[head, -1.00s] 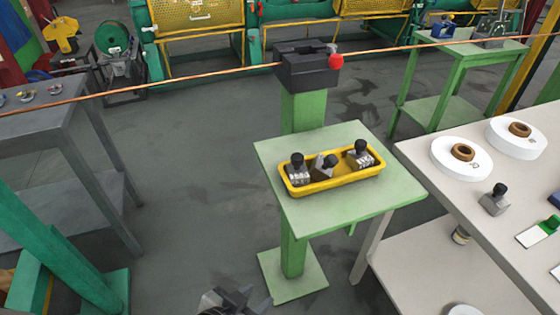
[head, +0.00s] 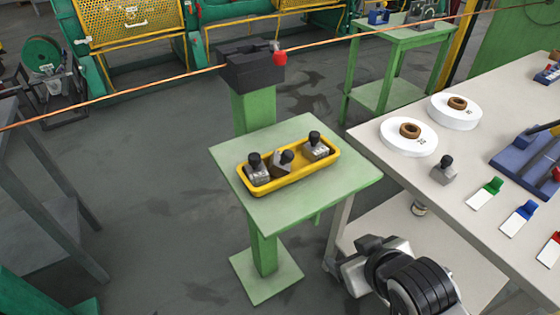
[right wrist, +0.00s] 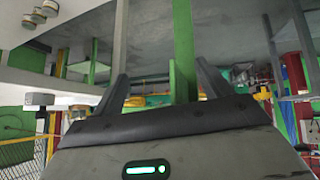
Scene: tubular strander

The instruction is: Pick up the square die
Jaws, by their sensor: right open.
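Another die (head: 443,170) with a black knob stands on the pale table. I cannot tell from their shapes which one is square. My right gripper (head: 352,262) is low at the bottom, below and right of the tray, apart from all dies. In the right wrist view its fingers (right wrist: 161,88) are spread and empty. My left gripper is not in view.
The pale table (head: 400,172) at the right holds white discs (head: 408,137), coloured tags (head: 486,192) and a blue fixture (head: 525,160). A black block (head: 250,70) on a green post stands behind the tray, with a copper wire running across it.

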